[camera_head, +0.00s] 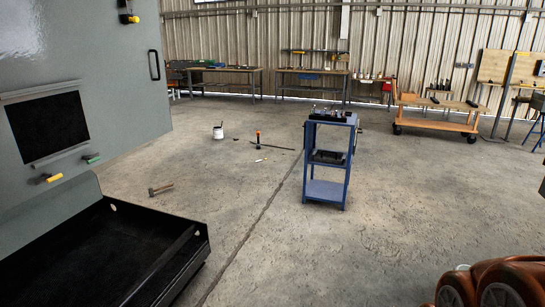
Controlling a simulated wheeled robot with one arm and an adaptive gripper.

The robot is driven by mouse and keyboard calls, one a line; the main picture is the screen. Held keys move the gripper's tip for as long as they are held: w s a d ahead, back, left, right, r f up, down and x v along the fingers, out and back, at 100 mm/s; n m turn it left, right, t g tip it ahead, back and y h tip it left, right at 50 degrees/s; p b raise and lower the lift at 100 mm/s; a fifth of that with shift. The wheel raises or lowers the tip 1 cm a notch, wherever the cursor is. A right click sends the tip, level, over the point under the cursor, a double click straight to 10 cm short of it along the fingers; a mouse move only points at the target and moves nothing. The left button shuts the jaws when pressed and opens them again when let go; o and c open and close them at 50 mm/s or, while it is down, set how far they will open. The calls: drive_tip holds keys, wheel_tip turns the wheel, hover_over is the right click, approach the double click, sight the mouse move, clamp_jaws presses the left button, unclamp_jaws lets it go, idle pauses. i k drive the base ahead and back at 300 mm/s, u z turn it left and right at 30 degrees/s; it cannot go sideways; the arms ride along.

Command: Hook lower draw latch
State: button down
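A large grey-green enclosure panel (115,110) fills the left side, with its top and left parts cut off by the frame. Below its dark rectangular window (48,127) are a yellow-ended fitting (51,178) and a green-ended fitting (92,158). A black and yellow fitting (129,17) sits near the top edge of the frame, and a black pull handle (154,65) is near the panel's right edge. I cannot tell which fitting is the lower draw latch, or whether any is hooked. My gripper is not in view.
A black open tray-like base (90,255) lies below the panel. A hammer (161,188), a white bucket (218,132) and small tools lie on the concrete floor. A blue cart (326,190) stands at centre right; workbenches line the back wall. Floor between is mostly clear.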

sight(173, 94)
drive_tip(key=u, duration=0.65)
drive_tip(key=i, duration=2)
drive_tip(key=u, duration=1.1)
drive_tip(key=i, duration=1.05)
drive_tip(key=u, duration=0.2)
